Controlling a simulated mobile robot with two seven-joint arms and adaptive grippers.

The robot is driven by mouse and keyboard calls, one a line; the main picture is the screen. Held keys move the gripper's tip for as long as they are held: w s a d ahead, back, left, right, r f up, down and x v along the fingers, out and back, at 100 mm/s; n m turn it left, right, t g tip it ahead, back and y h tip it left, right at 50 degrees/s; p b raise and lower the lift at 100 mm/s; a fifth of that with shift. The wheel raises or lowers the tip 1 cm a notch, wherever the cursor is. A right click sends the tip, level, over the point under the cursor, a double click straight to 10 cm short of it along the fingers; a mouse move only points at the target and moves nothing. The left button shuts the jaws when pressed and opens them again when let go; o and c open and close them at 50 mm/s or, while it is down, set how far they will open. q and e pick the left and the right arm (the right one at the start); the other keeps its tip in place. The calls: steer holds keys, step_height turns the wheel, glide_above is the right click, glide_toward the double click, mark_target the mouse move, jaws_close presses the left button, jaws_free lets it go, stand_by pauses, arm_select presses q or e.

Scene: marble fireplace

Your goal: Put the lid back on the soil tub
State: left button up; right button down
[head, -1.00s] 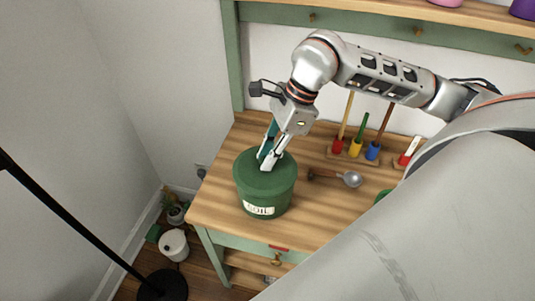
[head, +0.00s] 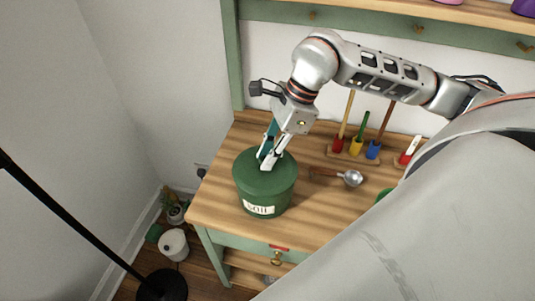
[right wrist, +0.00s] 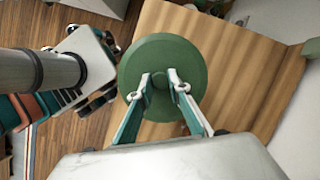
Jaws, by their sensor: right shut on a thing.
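The green soil tub (head: 262,204) stands upright on the left part of the wooden bench, with a white label on its front. The round green lid (head: 252,178) lies over the tub's mouth and looks about level; I cannot tell whether it is fully seated. My right gripper (head: 267,163) comes down from above and is shut on the lid's knob at the centre. In the right wrist view the lid (right wrist: 165,55) shows as a full disc, with the fingertips (right wrist: 163,82) on either side of its knob; it hides the tub there. My left gripper is not in view.
A metal scoop (head: 351,179) lies on the bench (head: 315,215) right of the tub. Several coloured-ended tools (head: 355,147) stand in a rack at the back. A green item (head: 383,195) is partly hidden by my arm. Pots stand on the floor at left.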

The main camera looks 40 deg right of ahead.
steer(key=c, duration=1.3)
jaws_free()
steer(key=shift+r, duration=0.15)
steer(key=shift+r+p, duration=2.3)
steer(key=shift+r, duration=1)
jaws_close()
